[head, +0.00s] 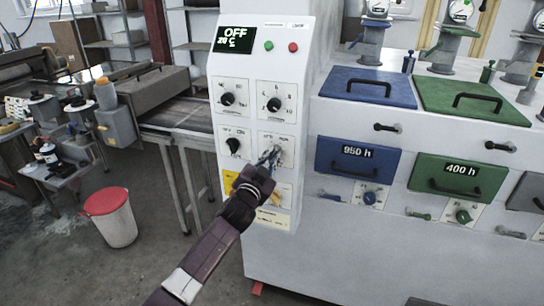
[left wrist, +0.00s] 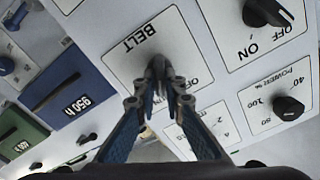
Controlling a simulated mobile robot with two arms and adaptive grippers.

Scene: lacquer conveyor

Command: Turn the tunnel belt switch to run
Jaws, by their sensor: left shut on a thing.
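The belt switch plate (head: 285,142) is on the white control panel (head: 252,62), in the lower right of the knob group. In the left wrist view the plate (left wrist: 125,65) reads BELT upside down, with part of an OFF label at its side. My left gripper (head: 268,157) reaches up to this plate; in the left wrist view its fingertips (left wrist: 158,72) are closed together over the middle of the plate, shut on the belt switch. The knob is mostly hidden by the fingers, so I cannot read its angle. My right gripper is in neither view.
A black OFF/ON knob (head: 233,145) sits just left of the belt switch, with two dials above. Blue (head: 367,87) and green (head: 470,98) lids are on the right. A conveyor belt (head: 178,118) and a red-lidded bin (head: 110,215) stand left.

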